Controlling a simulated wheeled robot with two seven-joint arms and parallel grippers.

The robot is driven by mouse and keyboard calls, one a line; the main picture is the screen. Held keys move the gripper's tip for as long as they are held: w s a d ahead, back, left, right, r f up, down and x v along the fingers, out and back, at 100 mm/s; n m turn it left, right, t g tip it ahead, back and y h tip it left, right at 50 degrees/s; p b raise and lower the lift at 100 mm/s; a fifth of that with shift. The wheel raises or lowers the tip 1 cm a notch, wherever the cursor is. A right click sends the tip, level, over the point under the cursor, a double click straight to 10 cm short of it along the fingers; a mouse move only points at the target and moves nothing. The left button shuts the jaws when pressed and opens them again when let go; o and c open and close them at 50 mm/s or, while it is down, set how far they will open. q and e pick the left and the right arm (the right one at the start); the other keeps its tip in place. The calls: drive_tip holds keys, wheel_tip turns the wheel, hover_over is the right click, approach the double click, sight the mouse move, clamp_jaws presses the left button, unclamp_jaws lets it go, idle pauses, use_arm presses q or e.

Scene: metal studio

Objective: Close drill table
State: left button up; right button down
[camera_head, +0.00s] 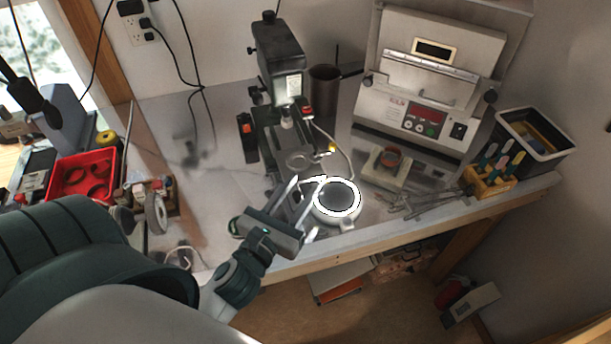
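A small black drill press (279,55) stands at the middle back of the workbench. Under its chuck is a small grey round plate (299,158) on its base. In front and to the right is a larger round piece (338,196) with a dark centre and a bright white rim, near the bench's front edge; I cannot tell which of the two is the drill table. My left gripper (309,182) is open, its two fingers apart, just left of the white-rimmed piece. I cannot tell whether it touches it. My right gripper is not in view.
A grey machine with a control panel (420,118) stands at the back right. A black bin (535,137) and a yellow tool holder (489,181) are at the right. A red tray (86,177) is at the left.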

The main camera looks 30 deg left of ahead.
sight(293, 152)
use_arm(q)
drive_tip(key=shift+w+p, duration=0.3)
drive_tip(key=shift+w, duration=1.05)
clamp_jaws()
drive_tip(key=shift+w+a+r, duration=0.1)
drive_tip(key=shift+w+a, duration=0.15)
drive_tip(key=shift+a, duration=0.1)
drive_tip(key=w+a+p, duration=0.1)
drive_tip(key=w+a, duration=0.2)
drive_tip(key=a, duration=0.1)
drive_tip(key=w+a+p, duration=0.2)
drive_tip(key=w+a, duration=0.1)
drive_tip(key=shift+w+a, duration=0.3)
drive_tip(key=shift+a, duration=0.2)
